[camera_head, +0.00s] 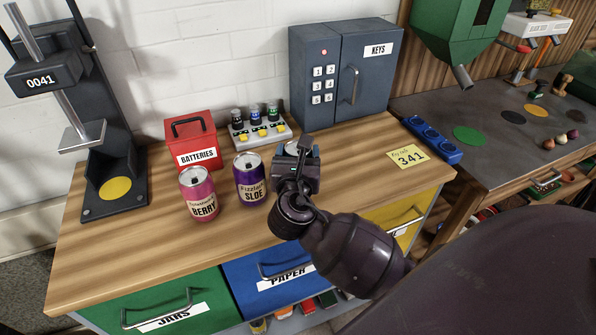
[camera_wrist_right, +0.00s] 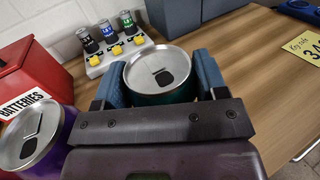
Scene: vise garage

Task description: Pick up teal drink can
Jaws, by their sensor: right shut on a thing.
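The teal drink can (camera_wrist_right: 158,78) stands between the two blue-grey fingers of my right gripper (camera_wrist_right: 164,82) in the right wrist view. Its silver lid faces the camera, and a dark teal strip of its side shows below the rim. My right gripper (camera_head: 301,152) is shut on it and hides nearly all of the can in the head view. I cannot tell whether the can still touches the bench. My left gripper is in neither view.
A purple SLOE can (camera_head: 250,180) stands just left of my right gripper, with a pink BERRY can (camera_head: 199,194) beyond it. A red BATTERIES box (camera_head: 190,140), a switch panel (camera_head: 262,132) and a grey KEYS safe (camera_head: 342,75) stand behind.

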